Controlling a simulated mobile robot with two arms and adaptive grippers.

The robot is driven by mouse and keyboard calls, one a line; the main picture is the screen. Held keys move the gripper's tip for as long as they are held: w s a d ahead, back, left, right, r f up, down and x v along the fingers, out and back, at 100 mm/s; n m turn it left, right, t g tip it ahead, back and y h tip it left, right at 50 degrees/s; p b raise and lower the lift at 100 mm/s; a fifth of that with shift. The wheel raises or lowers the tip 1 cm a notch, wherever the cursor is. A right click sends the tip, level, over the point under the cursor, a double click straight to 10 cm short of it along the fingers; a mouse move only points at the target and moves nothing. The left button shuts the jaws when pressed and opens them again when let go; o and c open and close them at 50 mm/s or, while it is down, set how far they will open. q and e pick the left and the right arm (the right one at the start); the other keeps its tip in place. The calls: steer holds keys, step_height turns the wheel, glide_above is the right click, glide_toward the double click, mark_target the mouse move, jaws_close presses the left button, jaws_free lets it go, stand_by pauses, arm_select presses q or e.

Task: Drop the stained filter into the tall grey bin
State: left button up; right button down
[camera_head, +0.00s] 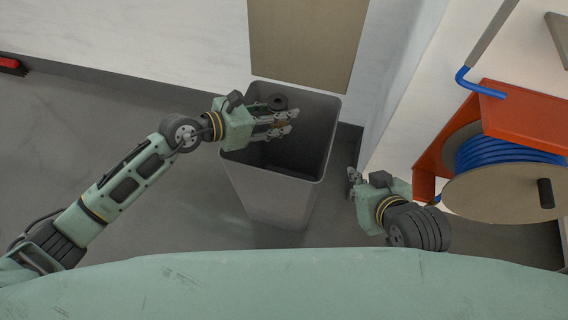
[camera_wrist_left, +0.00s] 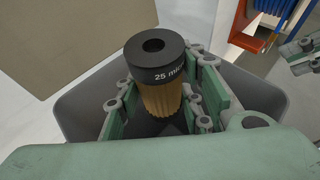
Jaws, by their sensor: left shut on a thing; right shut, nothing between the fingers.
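The tall grey bin (camera_head: 270,198) stands on the floor below the wall, its open top facing up. My left gripper (camera_head: 286,123) is over the bin's opening and is shut on the stained filter (camera_head: 277,102). In the left wrist view the filter (camera_wrist_left: 161,95) has a black cap with a hole and white print reading "25 mic", and a brownish-yellow pleated body. The fingers hold the body, with the bin's rim (camera_wrist_left: 75,103) around and below. The filter's lower end is hidden. My right gripper (camera_head: 352,183) is shut and empty, to the right of the bin.
A reel of blue hose (camera_head: 500,153) in an orange-red frame (camera_head: 525,118) stands at the right. A beige panel (camera_head: 305,40) is on the wall behind the bin. A red object (camera_head: 12,66) lies at the far left. The floor left of the bin is clear.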

stand_by(0.3)
arm_select(q)
steer(key=o, duration=1.3)
steer(key=shift+c, duration=0.2)
steer(key=v, duration=1.2)
